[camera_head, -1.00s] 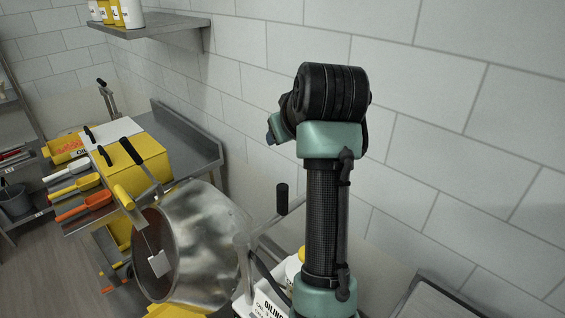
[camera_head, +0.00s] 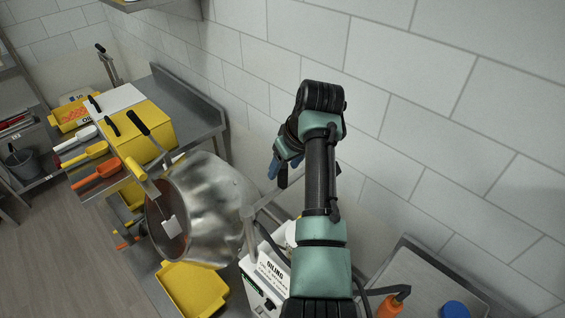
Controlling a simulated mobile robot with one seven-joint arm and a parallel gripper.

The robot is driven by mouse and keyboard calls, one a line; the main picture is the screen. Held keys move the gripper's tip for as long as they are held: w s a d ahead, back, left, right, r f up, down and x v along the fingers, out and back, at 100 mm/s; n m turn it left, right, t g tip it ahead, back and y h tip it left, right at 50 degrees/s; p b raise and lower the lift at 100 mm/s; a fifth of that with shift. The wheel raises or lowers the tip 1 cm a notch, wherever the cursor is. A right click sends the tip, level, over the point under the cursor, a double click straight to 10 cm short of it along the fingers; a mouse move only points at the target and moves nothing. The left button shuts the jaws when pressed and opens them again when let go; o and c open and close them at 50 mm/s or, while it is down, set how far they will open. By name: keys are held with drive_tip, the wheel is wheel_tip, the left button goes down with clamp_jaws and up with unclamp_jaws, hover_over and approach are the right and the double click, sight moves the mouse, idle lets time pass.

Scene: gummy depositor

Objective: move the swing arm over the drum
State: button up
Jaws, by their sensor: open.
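The metal drum (camera_head: 215,200) is tilted, with its open mouth facing lower left. The swing arm (camera_head: 262,203) is a grey bar on a post beside the drum's right side, at the white box (camera_head: 262,290) marked OILING. It points up and right, away from the drum mouth. My arm hides part of the box.
A yellow bin (camera_head: 193,290) sits below the drum. A yellow box (camera_head: 150,130) and colored scoops lie on the counter to the left. An orange bottle (camera_head: 390,305) and a blue lid (camera_head: 455,308) are at lower right. The tiled wall is close behind.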

sight(287, 179)
drive_tip(key=shift+x, duration=1.4)
clamp_jaws()
idle(0.5)
